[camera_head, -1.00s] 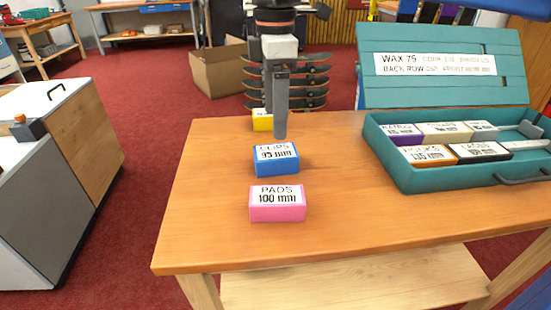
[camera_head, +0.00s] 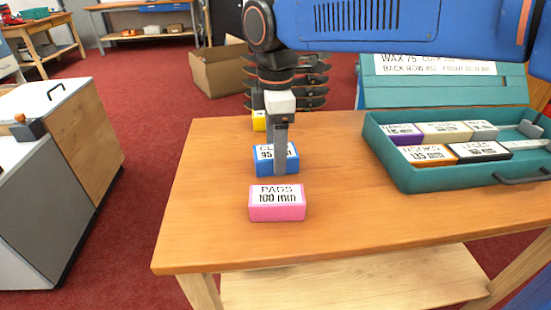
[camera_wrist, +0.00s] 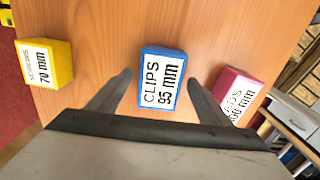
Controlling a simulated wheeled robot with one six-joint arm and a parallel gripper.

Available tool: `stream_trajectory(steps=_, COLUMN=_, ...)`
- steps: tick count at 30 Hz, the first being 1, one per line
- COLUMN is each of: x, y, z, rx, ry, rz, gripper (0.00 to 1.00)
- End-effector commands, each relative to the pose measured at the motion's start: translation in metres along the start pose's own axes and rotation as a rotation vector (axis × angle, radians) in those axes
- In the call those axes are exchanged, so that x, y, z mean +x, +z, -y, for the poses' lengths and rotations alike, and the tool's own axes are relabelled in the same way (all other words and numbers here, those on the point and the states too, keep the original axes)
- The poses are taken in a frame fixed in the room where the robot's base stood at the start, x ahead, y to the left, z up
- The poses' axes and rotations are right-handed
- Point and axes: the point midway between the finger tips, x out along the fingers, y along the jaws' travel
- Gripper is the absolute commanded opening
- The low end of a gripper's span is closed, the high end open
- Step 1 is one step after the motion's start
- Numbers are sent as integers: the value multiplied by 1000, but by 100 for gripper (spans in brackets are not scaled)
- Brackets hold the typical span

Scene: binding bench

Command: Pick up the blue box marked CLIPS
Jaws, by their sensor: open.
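The blue box marked CLIPS 95 mm (camera_head: 262,167) lies on the wooden bench, between the yellow box and the pink box. It shows whole in the wrist view (camera_wrist: 161,79), label facing up. My gripper (camera_head: 280,172) points down over the blue box in the head view, and its finger hides part of the label. In the wrist view my gripper's (camera_wrist: 160,85) two fingers are apart, one on each side of the near part of the blue box, with a gap on both sides. The gripper holds nothing. How high the fingertips are above the bench I cannot tell.
A pink box marked PADS 100 mm (camera_head: 277,204) sits in front, near my right finger in the wrist view. A yellow box (camera_wrist: 46,64) sits behind. A teal open case (camera_head: 400,171) with several labelled boxes stands at the right. The bench (camera_head: 390,232) front is clear.

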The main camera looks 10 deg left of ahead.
Motion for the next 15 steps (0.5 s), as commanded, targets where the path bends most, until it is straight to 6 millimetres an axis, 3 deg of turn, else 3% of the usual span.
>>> stream_trajectory(steps=4, x=0, y=0, z=0, rx=0, ry=0, rz=0, gripper=72)
stream_trajectory(steps=10, x=0, y=0, z=0, rx=0, ry=0, rz=0, gripper=24)
stream_trajectory(steps=15, x=0, y=0, z=0, rx=0, ry=0, rz=0, gripper=24)
